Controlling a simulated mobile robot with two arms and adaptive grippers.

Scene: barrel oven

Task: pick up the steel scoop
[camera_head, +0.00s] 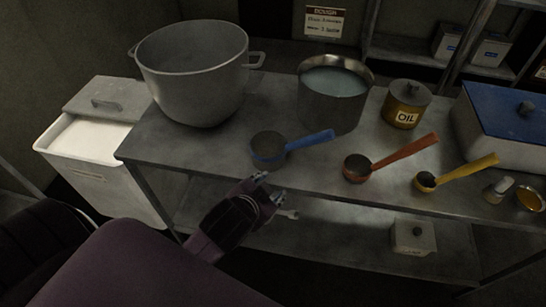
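Three scoops lie on the metal table. The one with a grey metal bowl and blue handle, which looks like the steel scoop (268,149), lies nearest the pot, its handle pointing right. A copper-coloured scoop with an orange handle (357,168) lies to its right. A small scoop with a yellow handle (426,182) lies further right. My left gripper (270,188) is at the table's front edge, just below the blue-handled scoop in the picture. Its fingertips are apart with nothing visible between them, and it does not appear to touch the scoop. My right gripper is out of view.
Behind the scoops stand a large pot (197,85), an open pot of liquid (330,108) and an oil tin (406,112). A blue-lidded box (520,112) and small jars stand right. A white bin (110,165) stands left. The tabletop around the blue-handled scoop is clear.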

